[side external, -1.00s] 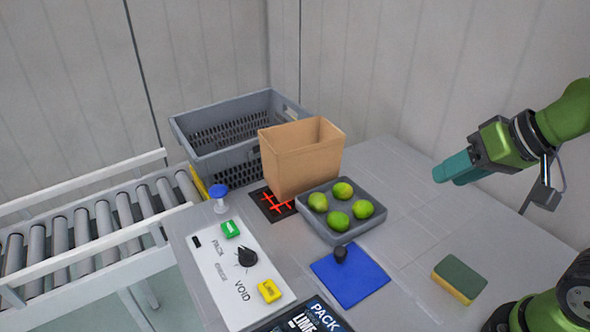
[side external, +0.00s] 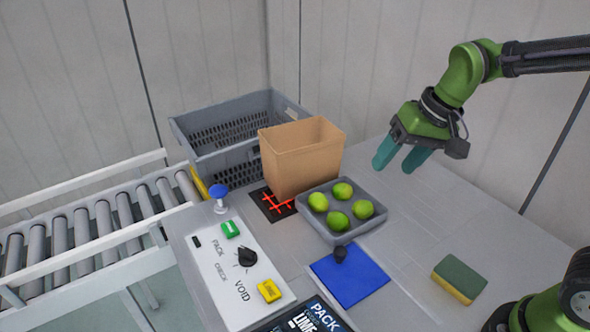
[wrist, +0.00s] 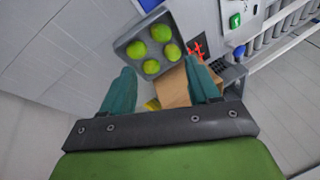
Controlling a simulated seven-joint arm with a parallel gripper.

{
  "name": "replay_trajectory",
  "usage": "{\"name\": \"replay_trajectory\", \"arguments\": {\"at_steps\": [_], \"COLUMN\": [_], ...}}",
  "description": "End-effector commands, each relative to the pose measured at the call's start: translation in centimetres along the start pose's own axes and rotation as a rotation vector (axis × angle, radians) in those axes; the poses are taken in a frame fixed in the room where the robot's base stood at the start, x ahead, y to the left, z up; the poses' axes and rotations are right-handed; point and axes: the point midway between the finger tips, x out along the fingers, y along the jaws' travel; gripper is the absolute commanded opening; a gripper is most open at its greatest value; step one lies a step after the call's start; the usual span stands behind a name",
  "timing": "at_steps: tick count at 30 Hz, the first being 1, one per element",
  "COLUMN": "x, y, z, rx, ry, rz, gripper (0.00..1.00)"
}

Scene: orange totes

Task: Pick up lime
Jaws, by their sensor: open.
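Several green limes sit in a grey tray (side external: 345,235) on the table; one lime (side external: 363,209) is on the tray's right side and another lime (side external: 342,191) is at its back. My gripper (side external: 393,166) is open and empty in the air, above and to the right of the tray, with its teal fingers pointing down. In the wrist view the limes (wrist: 160,33) and the tray (wrist: 122,44) show beyond the open fingers (wrist: 160,88).
A cardboard box (side external: 296,165) stands behind the tray, with a grey crate (side external: 225,150) behind it. A blue mat (side external: 350,280) with a dark knob, a sponge (side external: 459,279) and a button panel (side external: 235,270) lie in front. A roller conveyor (side external: 90,235) runs at left.

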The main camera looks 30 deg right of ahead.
Motion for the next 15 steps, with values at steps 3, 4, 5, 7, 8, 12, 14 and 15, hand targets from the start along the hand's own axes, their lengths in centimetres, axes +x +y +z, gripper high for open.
{"name": "replay_trajectory", "arguments": {"at_steps": [3, 4, 5, 7, 8, 12, 14, 15], "x": [3.3, 4.1, 4.9, 6.7, 7.4, 9.3, 9.2, 8.8], "y": [-1.7, -2.0, -2.4, -3.2, -3.5, -4.6, -4.9, -5.1], "z": [-3.3, -4.1, -4.9, -6.5, -7.1, -9.7, -10.6, -11.0], "rx": [0.026, 0.035, 0.044, 0.063, 0.073, 0.117, 0.137, 0.15], "ry": [-0.069, -0.082, -0.094, -0.114, -0.119, -0.124, -0.113, -0.105], "rz": [0.056, 0.07, 0.085, 0.118, 0.131, 0.177, 0.182, 0.18], "gripper": [0.61, 0.61, 0.61, 0.61, 0.61, 0.61, 0.61, 0.61]}}
